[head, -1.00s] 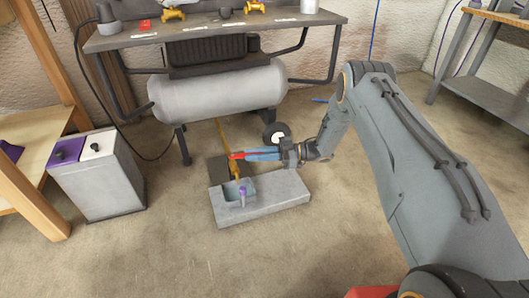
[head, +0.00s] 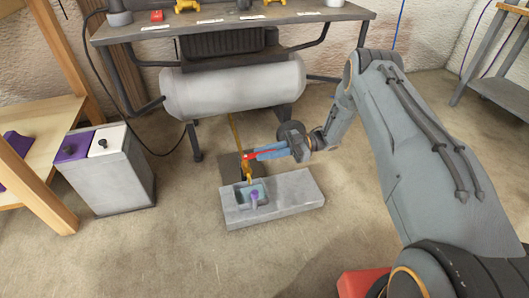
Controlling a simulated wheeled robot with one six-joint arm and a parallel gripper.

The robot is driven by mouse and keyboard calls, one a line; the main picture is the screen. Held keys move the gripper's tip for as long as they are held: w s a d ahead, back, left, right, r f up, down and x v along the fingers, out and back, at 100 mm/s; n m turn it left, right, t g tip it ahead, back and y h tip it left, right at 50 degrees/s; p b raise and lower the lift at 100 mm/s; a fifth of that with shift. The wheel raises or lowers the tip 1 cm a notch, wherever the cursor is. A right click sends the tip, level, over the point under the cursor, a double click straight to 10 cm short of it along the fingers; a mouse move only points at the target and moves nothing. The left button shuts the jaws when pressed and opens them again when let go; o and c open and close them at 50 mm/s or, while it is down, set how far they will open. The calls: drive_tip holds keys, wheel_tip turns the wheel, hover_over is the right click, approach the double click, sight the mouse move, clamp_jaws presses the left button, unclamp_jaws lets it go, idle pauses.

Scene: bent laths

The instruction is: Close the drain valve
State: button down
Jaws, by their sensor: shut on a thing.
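The drain valve's red lever (head: 247,156) shows below the grey tank (head: 232,88), beside a thin brass drain pipe (head: 236,132) that hangs from the tank. My gripper (head: 254,154) reaches in from the right with its bluish fingers pointing left. It is shut on the red lever, which shows at the fingertips and along the fingers. The fingers hide part of the lever and the valve body. The lever looks roughly level, but its exact angle is hard to tell. The brass pipe's lower end comes down over the recess of a grey block.
The grey block (head: 297,198) lies on the floor below, with a small purple thing (head: 254,199) at its recess. A grey box (head: 108,185) with purple and white tops stands left. A workbench (head: 330,14) stands above the tank.

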drive_tip(key=c, duration=1.7)
unclamp_jaws()
drive_tip(key=shift+w+d, duration=0.15)
drive_tip(key=shift+d, duration=0.2)
drive_tip(key=shift+p+v, duration=0.75)
drive_tip(key=shift+v, duration=3.2)
